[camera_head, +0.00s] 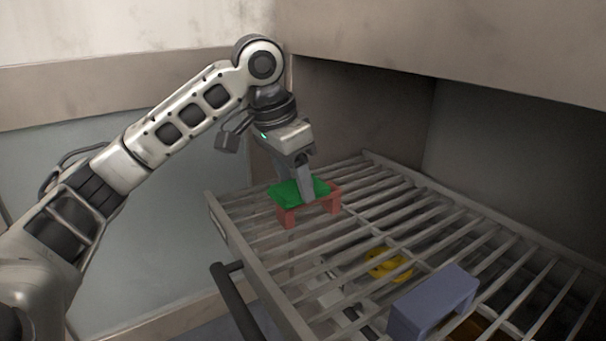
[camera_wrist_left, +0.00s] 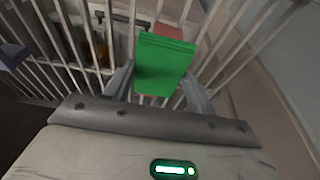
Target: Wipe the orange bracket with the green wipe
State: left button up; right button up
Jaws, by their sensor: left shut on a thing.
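The orange bracket (camera_head: 312,211), which looks reddish, stands on the slatted rack near its far left side. The green wipe (camera_head: 290,193) lies over the top of the bracket. My left gripper (camera_head: 306,196) points down from above and is shut on the wipe. In the left wrist view the wipe (camera_wrist_left: 164,65) is between the fingers and hides most of the bracket; only a reddish part (camera_wrist_left: 173,32) shows beyond it. Whether the wipe presses on the bracket is hard to tell. My right gripper is not in view.
A blue-grey bracket (camera_head: 433,302) stands on the near part of the metal rack (camera_head: 262,279). A yellow object (camera_head: 388,265) shows between the slats. A dark handle bar (camera_head: 236,303) runs along the rack's left side. Walls close in behind and right. The rack's middle top is clear.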

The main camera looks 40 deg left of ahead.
aim_at(320, 181)
pick_arm(q)
jog(key=shift+w+d+f, duration=0.1)
jog(key=shift+w+d, duration=0.3)
jog(key=shift+w, duration=0.35)
jog(key=shift+w+d+r, duration=0.1)
jog(key=shift+w+d, duration=0.25)
jog(key=shift+w, duration=0.35)
jog(key=shift+w+d+f, duration=0.1)
jog(key=shift+w+d, duration=0.3)
jog(key=shift+w, duration=0.35)
jog(key=shift+s+a, duration=0.4)
jog(key=shift+s, duration=0.35)
jog(key=shift+s+a, duration=0.35)
jog(key=shift+s, duration=0.4)
jog(key=shift+s+a, duration=0.4)
jog(key=shift+s, duration=0.35)
jog(key=shift+r, duration=4.1)
